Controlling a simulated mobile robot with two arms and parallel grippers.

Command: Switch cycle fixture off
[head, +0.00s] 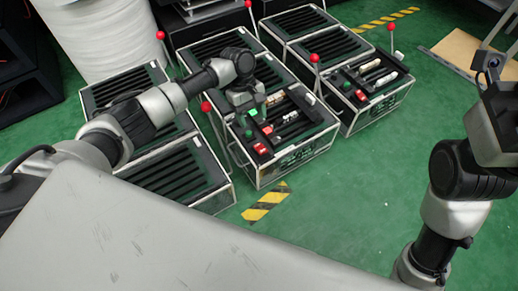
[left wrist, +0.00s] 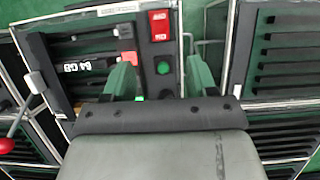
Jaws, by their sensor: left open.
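The cycle fixture is most likely the black, metal-edged box (head: 288,166) under my left gripper. Its front end carries a red rocker switch (head: 260,148) and a green button (head: 248,134). The left wrist view shows the red switch (left wrist: 159,25) and, below it, the green button (left wrist: 163,68). My left gripper (head: 253,114) is open above this box. In the wrist view its fingers (left wrist: 158,80) stand apart, with the green button between them. I cannot tell whether they touch anything. Of my right arm only the wrist end shows at the right edge; its fingers are out of view.
A lever with a red ball (head: 206,106) stands just left of this box. A similar box (head: 380,106) with a red-ball lever (head: 314,58) stands to the right. More slatted boxes (head: 182,168) lie left and behind. Green floor with a striped mark (head: 266,203) is free in front.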

